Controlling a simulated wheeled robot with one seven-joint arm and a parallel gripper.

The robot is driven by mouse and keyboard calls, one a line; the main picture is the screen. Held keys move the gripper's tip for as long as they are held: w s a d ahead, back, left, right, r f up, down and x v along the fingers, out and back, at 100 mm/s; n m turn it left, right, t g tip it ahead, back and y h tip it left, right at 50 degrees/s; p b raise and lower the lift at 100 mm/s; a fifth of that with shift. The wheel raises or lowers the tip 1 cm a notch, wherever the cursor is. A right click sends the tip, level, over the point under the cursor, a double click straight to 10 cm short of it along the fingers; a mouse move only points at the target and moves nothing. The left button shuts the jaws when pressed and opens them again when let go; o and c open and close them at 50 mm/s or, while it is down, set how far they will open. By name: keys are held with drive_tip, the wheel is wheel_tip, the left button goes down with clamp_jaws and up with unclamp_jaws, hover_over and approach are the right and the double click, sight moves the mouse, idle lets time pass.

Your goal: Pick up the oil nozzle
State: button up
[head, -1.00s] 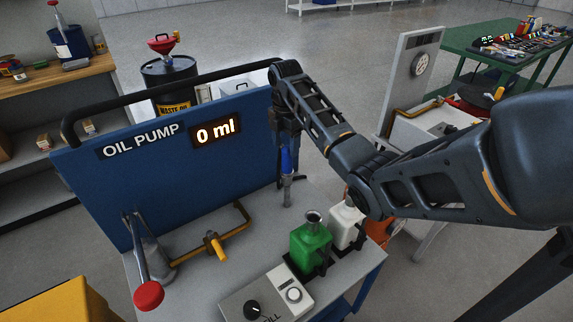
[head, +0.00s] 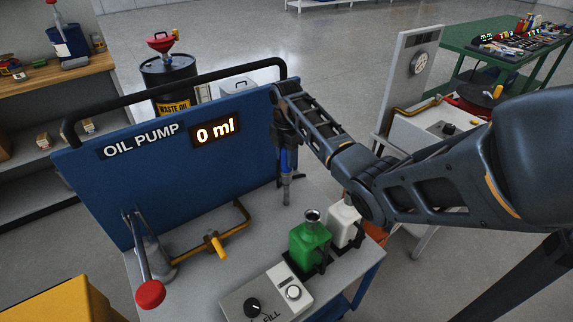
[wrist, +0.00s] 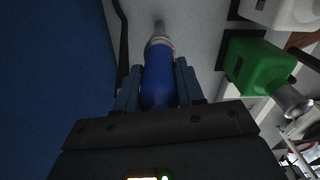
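The oil nozzle (head: 289,160), blue with a grey metal tip, stands upright near the blue panel, its tip at the grey bench top. It also shows in the wrist view (wrist: 158,75), between my two fingers, with its tip pointing away from the camera. My gripper (head: 287,140) is around the upper part of the nozzle, coming from above. In the wrist view my gripper (wrist: 158,85) has one finger close along each side of the blue body. Whether both fingers press on it is too dark to tell. The nozzle's upper end is hidden by the gripper.
A green bottle (head: 309,245) and a white bottle (head: 345,222) stand right of the nozzle. The blue oil pump panel (head: 180,180) rises close on the left, with a black rail (head: 170,90) above. A red-knobbed lever (head: 150,293) and a brass pipe (head: 217,245) are at the front left.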

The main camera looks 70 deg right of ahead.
clamp_jaws()
drive_tip(key=shift+r, duration=0.1)
